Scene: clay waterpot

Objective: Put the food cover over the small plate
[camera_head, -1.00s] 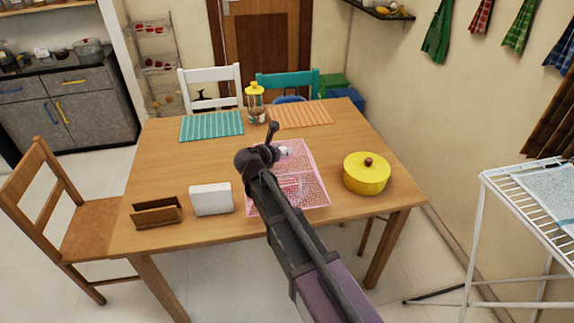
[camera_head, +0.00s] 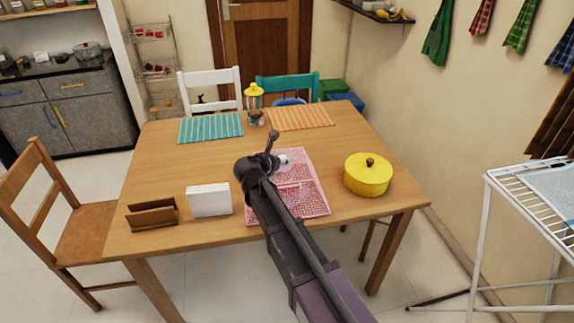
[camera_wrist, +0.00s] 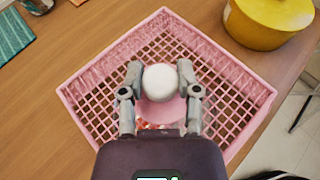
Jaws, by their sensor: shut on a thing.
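The food cover (camera_head: 313,184) is a pink square mesh with a white round knob on a pink disc. It is over the near middle of the wooden table in the head view. In the wrist view the cover (camera_wrist: 93,75) fills the middle, below my gripper. My gripper (camera_wrist: 160,80) is shut on the white knob, one finger on each side. The small plate does not show clearly. A reddish patch shows through the mesh near the knob, and I cannot tell what it is. Whether the cover rests on the table is unclear.
A yellow lidded pot (camera_head: 368,176) stands close right of the cover. A white napkin block (camera_head: 209,200) and a brown holder (camera_head: 152,215) are to the left. A yellow-topped jar (camera_head: 255,104) and two placemats lie farther back. The table's left middle is clear.

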